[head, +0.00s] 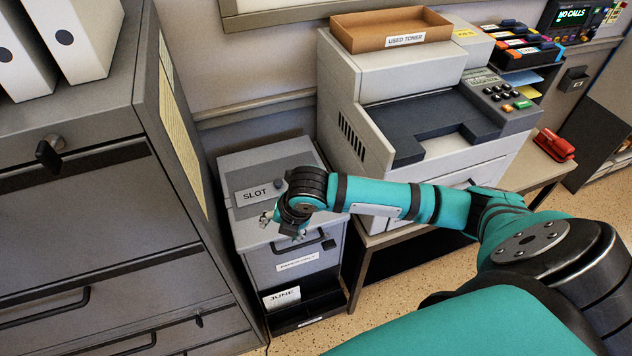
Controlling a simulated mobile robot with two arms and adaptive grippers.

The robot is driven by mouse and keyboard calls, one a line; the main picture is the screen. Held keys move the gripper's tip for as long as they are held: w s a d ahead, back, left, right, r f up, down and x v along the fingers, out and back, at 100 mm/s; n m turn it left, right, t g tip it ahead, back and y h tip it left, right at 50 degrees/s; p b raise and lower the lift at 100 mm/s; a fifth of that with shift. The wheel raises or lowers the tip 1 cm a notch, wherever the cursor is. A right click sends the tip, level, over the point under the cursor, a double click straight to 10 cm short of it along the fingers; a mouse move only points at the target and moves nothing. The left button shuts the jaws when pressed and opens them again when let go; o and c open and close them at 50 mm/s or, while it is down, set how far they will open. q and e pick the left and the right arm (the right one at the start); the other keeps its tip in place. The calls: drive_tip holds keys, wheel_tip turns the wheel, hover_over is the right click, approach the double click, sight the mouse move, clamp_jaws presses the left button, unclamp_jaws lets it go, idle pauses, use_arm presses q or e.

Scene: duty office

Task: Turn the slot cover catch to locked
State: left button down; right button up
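A grey bin (244,236) with a cover labelled SLOT (255,194) stands between the grey cabinet and the printer. My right gripper (282,228) is over the front edge of the bin's top, in front of and below the SLOT label. Its two fingertips are spread apart with nothing visible between them. Whether they touch the bin is unclear. My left gripper is not in view.
A grey cabinet (80,225) with a dark knob (48,152) stands close on the left. A large printer (365,75) on a table is close on the right, with a brown tray (390,28) on top. A JUNE card (282,297) sits low in the bin's front.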

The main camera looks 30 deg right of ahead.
drive_tip(key=w+d+r+n+h, duration=0.1)
drive_tip(key=w+d+r+n, duration=0.25)
drive_tip(key=d, duration=0.55)
drive_tip(key=w+d+r+n+h, duration=0.15)
drive_tip(key=w+d, duration=0.25)
drive_tip(key=d, duration=0.4)
drive_tip(key=shift+n, duration=0.4)
drive_tip(key=p+x, duration=0.1)
drive_tip(key=x, duration=1.5)
drive_tip(key=shift+w+d+f+p, duration=0.15)
drive_tip(key=shift+f+p, duration=0.15)
drive_tip(key=shift+c, duration=0.2)
drive_tip(key=c, duration=1.1)
